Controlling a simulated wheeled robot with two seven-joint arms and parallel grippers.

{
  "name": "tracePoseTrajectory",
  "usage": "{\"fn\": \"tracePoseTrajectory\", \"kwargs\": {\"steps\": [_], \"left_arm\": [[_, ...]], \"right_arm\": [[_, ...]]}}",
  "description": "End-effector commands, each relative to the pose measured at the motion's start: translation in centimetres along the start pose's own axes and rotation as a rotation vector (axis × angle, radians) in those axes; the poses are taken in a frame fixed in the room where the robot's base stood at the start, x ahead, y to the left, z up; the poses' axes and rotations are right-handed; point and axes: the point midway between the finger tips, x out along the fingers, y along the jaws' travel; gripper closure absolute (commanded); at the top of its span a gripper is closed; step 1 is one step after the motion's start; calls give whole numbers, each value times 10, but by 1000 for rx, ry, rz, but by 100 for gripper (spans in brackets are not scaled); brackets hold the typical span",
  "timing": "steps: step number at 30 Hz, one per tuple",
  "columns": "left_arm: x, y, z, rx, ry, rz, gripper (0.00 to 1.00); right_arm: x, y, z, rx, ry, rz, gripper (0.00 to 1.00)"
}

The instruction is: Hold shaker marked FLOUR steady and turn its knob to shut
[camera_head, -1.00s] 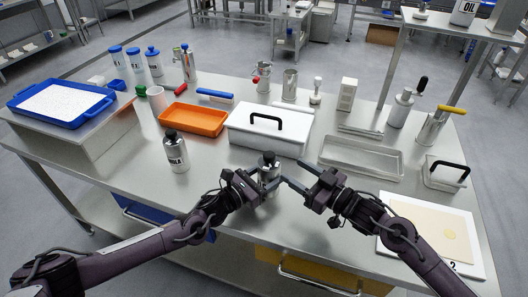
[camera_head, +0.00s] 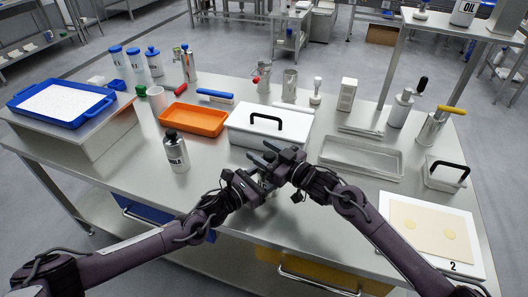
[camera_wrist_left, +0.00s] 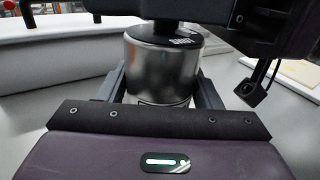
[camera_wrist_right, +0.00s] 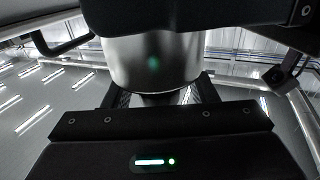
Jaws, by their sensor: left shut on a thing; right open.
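The metal shaker (camera_wrist_left: 160,68) with a dark top stands in my left gripper (camera_head: 260,186), whose fingers are shut around its body. Its top carries the white word SHUT in the left wrist view. No FLOUR marking is readable. In the head view the grippers hide most of the shaker. My right gripper (camera_head: 272,160) is open at the shaker's top, above my left gripper. In the right wrist view the shaker's metal body (camera_wrist_right: 150,62) shows beyond the open fingers. The knob's exact position is hidden, and I cannot tell whether the right fingers touch it.
Another metal shaker (camera_head: 176,155), its label ending in OLA, stands to the left. A white lidded box (camera_head: 240,138) is just behind the grippers. A metal tray (camera_head: 350,170) and a white board (camera_head: 398,245) with dough lie to the right. The front-left table surface is clear.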

Motion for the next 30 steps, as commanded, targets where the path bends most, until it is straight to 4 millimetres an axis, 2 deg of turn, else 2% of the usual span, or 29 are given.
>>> {"fn": "tracePoseTrajectory", "kwargs": {"steps": [5, 15, 23, 30], "left_arm": [[0, 1, 0, 0, 1, 1, 74], [0, 1, 0, 1, 1, 2, 74], [0, 1, 0, 1, 1, 2, 74], [0, 1, 0, 0, 1, 2, 74]], "right_arm": [[0, 0, 0, 0, 0, 0, 49], [0, 0, 0, 0, 0, 0, 93], [0, -1, 1, 1, 1, 32, 93], [1, 0, 0, 3, 4, 163, 93]]}}
